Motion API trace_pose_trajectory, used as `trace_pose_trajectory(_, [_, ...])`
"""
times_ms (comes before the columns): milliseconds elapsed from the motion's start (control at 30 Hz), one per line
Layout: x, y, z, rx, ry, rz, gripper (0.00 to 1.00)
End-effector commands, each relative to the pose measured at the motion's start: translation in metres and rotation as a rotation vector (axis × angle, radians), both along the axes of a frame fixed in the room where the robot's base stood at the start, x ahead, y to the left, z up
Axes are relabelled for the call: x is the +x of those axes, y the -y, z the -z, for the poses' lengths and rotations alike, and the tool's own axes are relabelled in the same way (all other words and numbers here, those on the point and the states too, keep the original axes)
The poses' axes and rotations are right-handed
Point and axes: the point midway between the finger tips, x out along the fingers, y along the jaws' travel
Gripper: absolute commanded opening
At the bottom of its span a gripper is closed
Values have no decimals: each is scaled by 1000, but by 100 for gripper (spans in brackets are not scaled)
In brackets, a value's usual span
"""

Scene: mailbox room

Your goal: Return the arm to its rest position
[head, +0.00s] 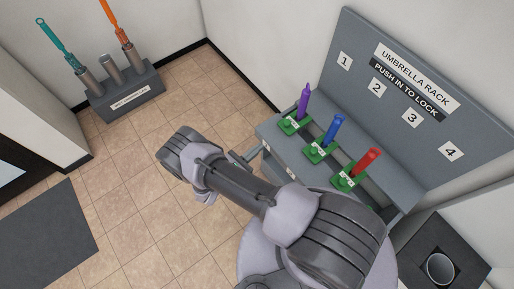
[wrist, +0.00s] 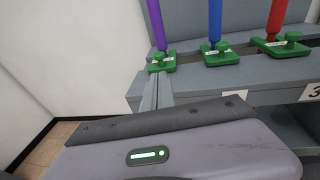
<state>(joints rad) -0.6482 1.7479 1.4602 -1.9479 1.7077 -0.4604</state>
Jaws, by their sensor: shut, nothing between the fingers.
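My gripper (head: 245,157) is at the left front of the umbrella rack, with my arm reaching across the floor in the head view. In the wrist view its fingers (wrist: 153,94) are together and empty, pointing toward the rack near the purple umbrella's green holder (wrist: 162,62). I cannot tell whether they touch the rack. A purple umbrella (head: 304,101), a blue umbrella (head: 332,131) and a red umbrella (head: 366,162) stand in green holders on the grey rack (head: 273,132). My arm hides the rack's lower front.
A grey stand (head: 126,97) with a teal umbrella (head: 57,42) and an orange umbrella (head: 119,22) stands against the back wall. A dark box with a round opening (head: 440,268) is at the lower right. A dark mat (head: 45,235) lies at left. The tiled floor between is clear.

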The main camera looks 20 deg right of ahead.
Motion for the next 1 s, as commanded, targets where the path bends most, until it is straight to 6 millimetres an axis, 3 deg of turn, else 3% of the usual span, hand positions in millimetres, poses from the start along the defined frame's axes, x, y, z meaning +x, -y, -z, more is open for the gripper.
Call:
trace_pose_trajectory(300, [0,0,0,0,0,0,0])
trace_pose_trajectory(400, [7,-1,-17,32,26,49,0])
trace_pose_trajectory(467, [16,-1,-48,92,75,145,0])
trace_pose_trajectory(567, [23,6,-128,260,200,397,0])
trace_pose_trajectory(600, [19,10,-161,339,257,508,0])
trace_pose_trajectory(667, [9,15,-208,465,345,667,0])
trace_pose_trajectory(800, [-32,18,-303,785,567,1017,0])
trace_pose_trajectory(1000, [-103,0,-403,1311,909,1441,0])
